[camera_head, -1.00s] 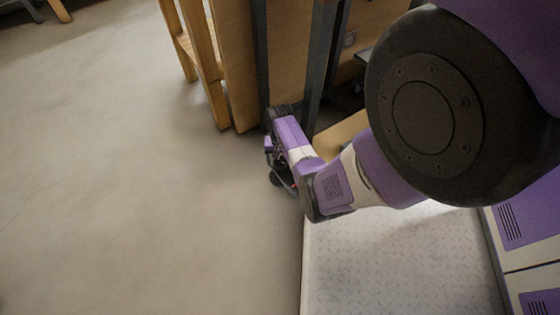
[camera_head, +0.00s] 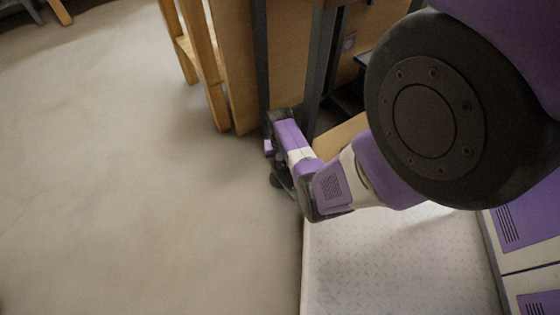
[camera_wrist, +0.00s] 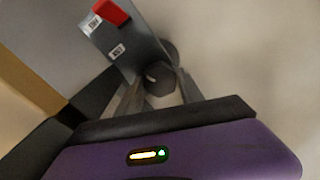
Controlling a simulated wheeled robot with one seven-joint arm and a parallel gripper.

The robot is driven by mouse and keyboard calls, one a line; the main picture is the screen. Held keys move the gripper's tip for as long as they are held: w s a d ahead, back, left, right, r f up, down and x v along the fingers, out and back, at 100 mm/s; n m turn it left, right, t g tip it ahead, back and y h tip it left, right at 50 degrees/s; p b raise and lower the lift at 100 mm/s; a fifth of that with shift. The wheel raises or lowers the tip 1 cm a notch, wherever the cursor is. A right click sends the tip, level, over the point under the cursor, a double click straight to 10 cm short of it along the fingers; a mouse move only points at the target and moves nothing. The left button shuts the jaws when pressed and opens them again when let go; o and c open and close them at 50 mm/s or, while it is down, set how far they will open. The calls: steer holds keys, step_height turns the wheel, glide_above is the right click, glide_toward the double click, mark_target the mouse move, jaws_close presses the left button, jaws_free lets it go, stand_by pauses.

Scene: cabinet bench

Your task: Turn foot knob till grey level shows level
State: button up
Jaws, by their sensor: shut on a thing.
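The foot knob (camera_wrist: 160,80) is a dark, faceted piece in the upper middle of the wrist view. My gripper (camera_wrist: 160,88) is shut on it, with one grey finger on each side. In the head view my wrist (camera_head: 282,150) reaches down beside the dark bench post, and the fingers and knob are hidden there.
Dark posts (camera_head: 318,75) and wooden boards (camera_head: 232,70) stand close to my arm. Open floor (camera_head: 120,190) lies to the left.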

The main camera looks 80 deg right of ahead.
mark_target(280, 163)
steer(key=n+p, duration=0.2)
steer(key=n, duration=0.3)
steer(key=shift+r, duration=0.1)
steer(key=n+p, duration=0.1)
steer(key=n, duration=0.5)
steer(key=shift+n, duration=0.3)
stand_by(0.3)
steer(key=o, duration=1.4)
step_height(280, 163, up, 8)
steer(key=p, duration=0.5)
steer(key=shift+f, duration=0.2)
